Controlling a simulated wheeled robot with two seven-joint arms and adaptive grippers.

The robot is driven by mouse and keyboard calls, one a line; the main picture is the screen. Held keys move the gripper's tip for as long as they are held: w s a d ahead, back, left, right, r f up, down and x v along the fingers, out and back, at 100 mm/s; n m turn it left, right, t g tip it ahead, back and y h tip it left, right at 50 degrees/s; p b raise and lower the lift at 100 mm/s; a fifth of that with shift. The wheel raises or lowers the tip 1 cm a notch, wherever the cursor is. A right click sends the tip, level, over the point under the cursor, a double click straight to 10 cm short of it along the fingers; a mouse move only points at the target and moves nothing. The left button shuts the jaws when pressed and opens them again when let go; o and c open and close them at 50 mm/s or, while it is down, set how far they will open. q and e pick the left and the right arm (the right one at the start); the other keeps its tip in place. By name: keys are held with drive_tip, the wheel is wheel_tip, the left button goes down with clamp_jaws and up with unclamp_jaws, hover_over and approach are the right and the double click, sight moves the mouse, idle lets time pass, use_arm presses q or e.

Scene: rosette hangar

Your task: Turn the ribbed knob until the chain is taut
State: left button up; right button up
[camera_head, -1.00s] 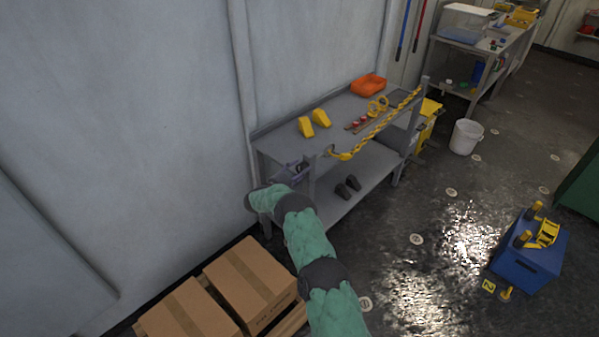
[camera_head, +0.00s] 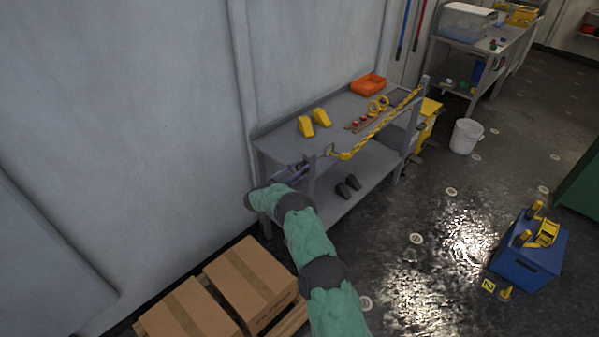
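The yellow chain (camera_head: 382,123) runs along the front edge of the grey workbench (camera_head: 345,113), from a small fitting (camera_head: 330,150) near the bench's left front corner to the post (camera_head: 424,88) at its right end. My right gripper (camera_head: 297,168), dark grey, is at the left end of the bench, just left of the fitting. I cannot make out the ribbed knob; the gripper may be hiding it. Whether the fingers are open or closed on something is too small to tell. My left gripper is out of view.
On the bench are two yellow wedges (camera_head: 313,123), yellow rings (camera_head: 377,106) and an orange bin (camera_head: 369,84). Dark blocks (camera_head: 347,187) lie on the lower shelf. A blue box (camera_head: 529,254) and white bucket (camera_head: 466,136) stand on the floor at right.

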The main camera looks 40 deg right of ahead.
drive_tip(key=m+b, duration=0.1)
drive_tip(key=m, duration=0.1)
drive_tip(key=shift+m, duration=0.4)
drive_tip(key=m+b, duration=0.2)
drive_tip(key=m, duration=0.2)
drive_tip(key=shift+m+b, duration=0.3)
drive_tip(key=shift+b, duration=0.05)
drive_tip(key=m+b, duration=0.3)
drive_tip(key=m, duration=0.3)
drive_tip(key=shift+m+b, duration=0.4)
drive_tip(key=shift+m, duration=0.3)
drive_tip(key=shift+r, duration=0.1)
